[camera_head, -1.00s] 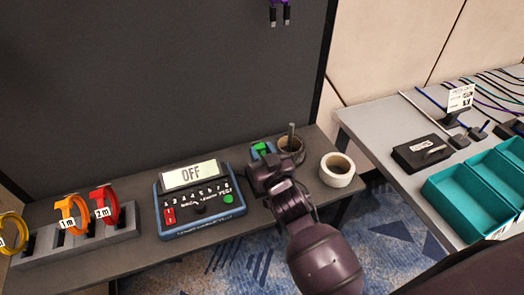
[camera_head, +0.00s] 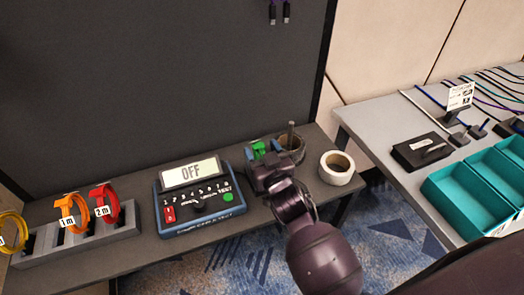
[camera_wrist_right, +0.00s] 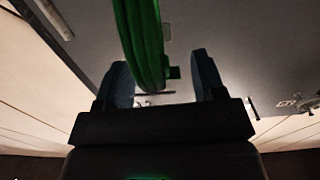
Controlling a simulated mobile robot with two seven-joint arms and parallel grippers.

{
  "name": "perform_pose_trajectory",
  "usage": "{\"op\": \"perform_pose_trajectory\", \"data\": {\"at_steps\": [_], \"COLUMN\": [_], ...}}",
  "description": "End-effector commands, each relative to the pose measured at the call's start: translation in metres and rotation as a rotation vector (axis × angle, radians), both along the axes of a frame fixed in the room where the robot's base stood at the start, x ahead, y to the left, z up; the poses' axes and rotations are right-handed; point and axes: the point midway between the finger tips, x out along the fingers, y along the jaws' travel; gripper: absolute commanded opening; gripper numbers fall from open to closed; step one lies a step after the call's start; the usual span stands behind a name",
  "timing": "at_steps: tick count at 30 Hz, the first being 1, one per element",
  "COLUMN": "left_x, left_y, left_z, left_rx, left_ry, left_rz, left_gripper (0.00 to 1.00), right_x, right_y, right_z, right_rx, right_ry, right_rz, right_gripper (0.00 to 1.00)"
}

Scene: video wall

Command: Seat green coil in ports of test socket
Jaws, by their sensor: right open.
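The green coil (camera_head: 260,148) shows only in part beyond my right gripper (camera_head: 266,151), near the back of the bench. In the right wrist view the green coil (camera_wrist_right: 143,40) rises between the two blue-grey fingers of the right gripper (camera_wrist_right: 162,80). The fingers are open, with a clear gap on the right side of the coil. What the coil rests on is hidden. A blue tester (camera_head: 200,218) with an "OFF" display stands to the left of the gripper. I cannot make out which part is the test socket. My left gripper is not in view.
A grey rack (camera_head: 88,243) at left holds an orange coil (camera_head: 72,213), a red coil (camera_head: 104,203) and a yellow one (camera_head: 12,228). A dark roll (camera_head: 291,152) and a white tape roll (camera_head: 337,167) stand close to the gripper. Teal bins (camera_head: 460,205) are on the right table.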

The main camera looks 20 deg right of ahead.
Motion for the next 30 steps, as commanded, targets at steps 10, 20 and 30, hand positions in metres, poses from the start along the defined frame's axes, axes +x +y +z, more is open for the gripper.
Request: {"op": "perform_pose_trajectory", "data": {"at_steps": [10,20,30], "left_x": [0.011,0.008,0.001], "left_y": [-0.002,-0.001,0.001], "left_z": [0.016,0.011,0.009], "left_rx": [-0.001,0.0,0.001], "left_ry": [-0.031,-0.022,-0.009], "left_rz": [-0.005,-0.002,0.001], "left_gripper": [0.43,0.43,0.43], "right_x": [-0.041,-0.088,-0.108], "right_y": [-0.002,-0.003,-0.004], "right_z": [0.001,0.0,0.001], "right_rx": [0.002,0.001,0.0], "right_ry": [0.0,0.001,-0.001], "right_rz": [-0.001,-0.001,0.0], "right_gripper": [0.63,0.63,0.63]}}
